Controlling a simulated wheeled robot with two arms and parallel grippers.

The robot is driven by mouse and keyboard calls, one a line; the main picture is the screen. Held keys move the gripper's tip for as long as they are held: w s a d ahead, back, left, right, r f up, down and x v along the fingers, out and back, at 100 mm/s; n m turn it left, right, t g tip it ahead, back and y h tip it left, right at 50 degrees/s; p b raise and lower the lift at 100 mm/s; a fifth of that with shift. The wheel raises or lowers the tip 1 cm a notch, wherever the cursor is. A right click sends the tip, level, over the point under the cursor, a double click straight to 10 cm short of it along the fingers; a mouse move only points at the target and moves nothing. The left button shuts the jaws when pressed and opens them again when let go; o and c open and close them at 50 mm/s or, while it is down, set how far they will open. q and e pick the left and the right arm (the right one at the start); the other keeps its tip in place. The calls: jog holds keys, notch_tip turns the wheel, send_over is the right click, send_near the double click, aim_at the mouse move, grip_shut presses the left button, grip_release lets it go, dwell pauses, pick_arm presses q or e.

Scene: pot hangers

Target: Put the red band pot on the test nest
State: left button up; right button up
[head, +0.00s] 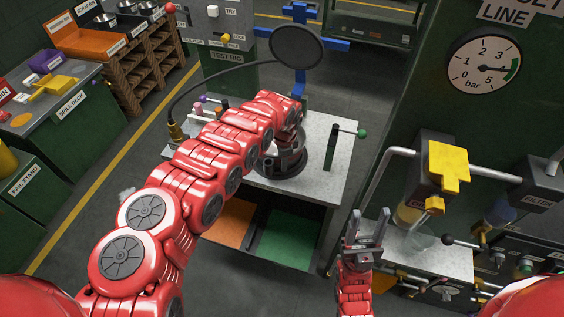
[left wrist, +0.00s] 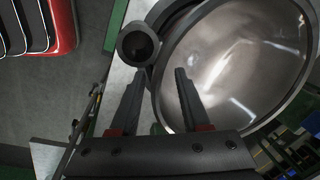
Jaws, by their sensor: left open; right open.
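No pot with a clear red band can be made out. A dark round metal fixture (head: 283,160) stands on the grey bench, partly hidden by my left arm; I cannot tell whether a pot sits in it. My left gripper (left wrist: 158,74) is open, its fingers over the bench. In the head view the left hand is at this fixture, its fingers hidden. In the left wrist view a large shiny round face with a dark rim (left wrist: 235,65) fills the right side, and a small dark ring (left wrist: 138,45) lies beyond the fingertips. My right gripper (head: 366,228) is open and empty, right of the bench.
A dark disc on a hose (head: 297,46) rises above the bench's back. A green-knobbed lever (head: 345,135) stands at the bench's right. A gauge panel (head: 485,64) with pipes and a yellow-fronted unit (head: 448,167) is on the right. The spill deck (head: 72,105) is at left.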

pick_arm(q)
notch_tip(320, 180, up, 10)
jog(key=s+b, duration=0.1)
jog(key=shift+s, duration=0.25)
jog(key=shift+d, duration=0.1)
dwell(0.5)
